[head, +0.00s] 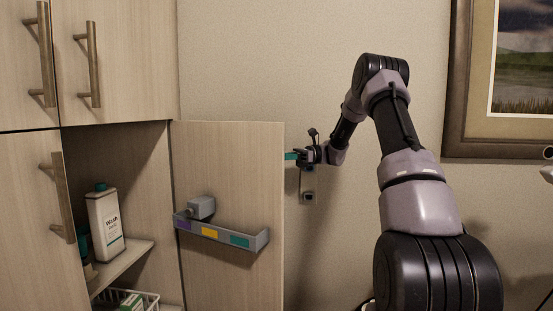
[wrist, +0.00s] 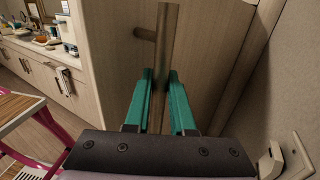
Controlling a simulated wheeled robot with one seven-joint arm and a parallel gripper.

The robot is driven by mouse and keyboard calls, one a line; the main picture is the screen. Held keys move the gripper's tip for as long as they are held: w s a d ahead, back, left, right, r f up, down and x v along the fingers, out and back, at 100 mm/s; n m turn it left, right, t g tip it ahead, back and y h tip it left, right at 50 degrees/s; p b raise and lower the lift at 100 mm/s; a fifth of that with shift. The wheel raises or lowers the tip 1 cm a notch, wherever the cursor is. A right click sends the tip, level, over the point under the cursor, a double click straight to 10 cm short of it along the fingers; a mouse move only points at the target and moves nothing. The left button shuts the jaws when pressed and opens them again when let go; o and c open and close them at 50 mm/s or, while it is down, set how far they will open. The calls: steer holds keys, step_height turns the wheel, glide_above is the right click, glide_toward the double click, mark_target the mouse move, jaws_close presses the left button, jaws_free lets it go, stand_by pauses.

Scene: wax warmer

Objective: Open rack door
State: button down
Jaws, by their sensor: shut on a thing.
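The rack door (head: 228,180) is a pale wood panel. In the head view it stands swung open, hinged at its left edge, with its inner face showing. In the wrist view its outer face (wrist: 205,55) carries a bronze bar handle (wrist: 168,45). My gripper (wrist: 160,88) has its teal fingers on both sides of the handle and is shut on it. In the head view my gripper (head: 291,156) is at the door's right edge. The handle is hidden behind the door there.
A grey holder (head: 228,234) is mounted on the door's inner face. The wall with an outlet (head: 308,197) is close to my gripper. A framed picture (head: 458,80) hangs right.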

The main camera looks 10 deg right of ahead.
steer(key=shift+w, duration=0.15)
steer(key=c, duration=0.8)
jaws_free()
steer(key=shift+o, duration=0.2)
